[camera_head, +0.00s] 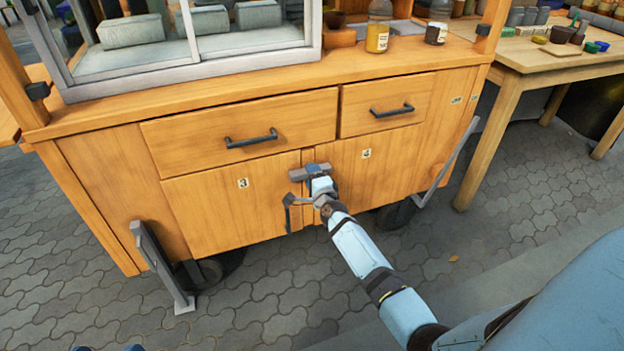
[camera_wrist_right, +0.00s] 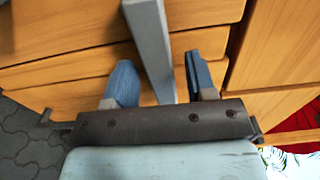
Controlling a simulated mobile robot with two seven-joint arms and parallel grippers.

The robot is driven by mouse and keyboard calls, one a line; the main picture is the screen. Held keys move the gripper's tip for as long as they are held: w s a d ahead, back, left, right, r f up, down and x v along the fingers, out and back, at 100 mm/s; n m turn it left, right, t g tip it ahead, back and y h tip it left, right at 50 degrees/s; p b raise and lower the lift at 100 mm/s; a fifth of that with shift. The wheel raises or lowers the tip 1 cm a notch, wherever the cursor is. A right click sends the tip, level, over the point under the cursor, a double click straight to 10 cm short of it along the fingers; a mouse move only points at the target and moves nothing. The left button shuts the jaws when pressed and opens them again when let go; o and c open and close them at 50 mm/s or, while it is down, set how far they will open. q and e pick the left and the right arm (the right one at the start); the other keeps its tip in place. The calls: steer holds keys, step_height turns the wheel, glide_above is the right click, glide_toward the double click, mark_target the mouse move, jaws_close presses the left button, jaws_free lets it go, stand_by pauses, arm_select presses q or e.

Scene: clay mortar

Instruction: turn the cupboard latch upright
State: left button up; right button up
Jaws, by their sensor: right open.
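The cupboard latch (camera_head: 297,174) is a short grey bar at the seam between the two lower doors, below the drawers. In the head view it lies close to level, slightly tilted, and is partly hidden by my right gripper (camera_head: 314,170). In the right wrist view the grey latch bar (camera_wrist_right: 150,45) runs down from the top edge between the two blue fingers of my right gripper (camera_wrist_right: 162,82). The fingers are open, one on each side of the bar, with visible gaps. My left gripper cannot be made out; only small blue bits show at the bottom left edge.
The wooden cupboard has a left door (camera_head: 225,210) marked 3 and a right door (camera_head: 385,160). Dark handles (camera_head: 251,139) stick out from the drawers above. Jars (camera_head: 377,36) stand on the counter. A wooden table (camera_head: 540,62) is at the right. Paving in front is clear.

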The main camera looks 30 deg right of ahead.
steer(key=shift+w, duration=0.2)
steer(key=c, duration=0.9)
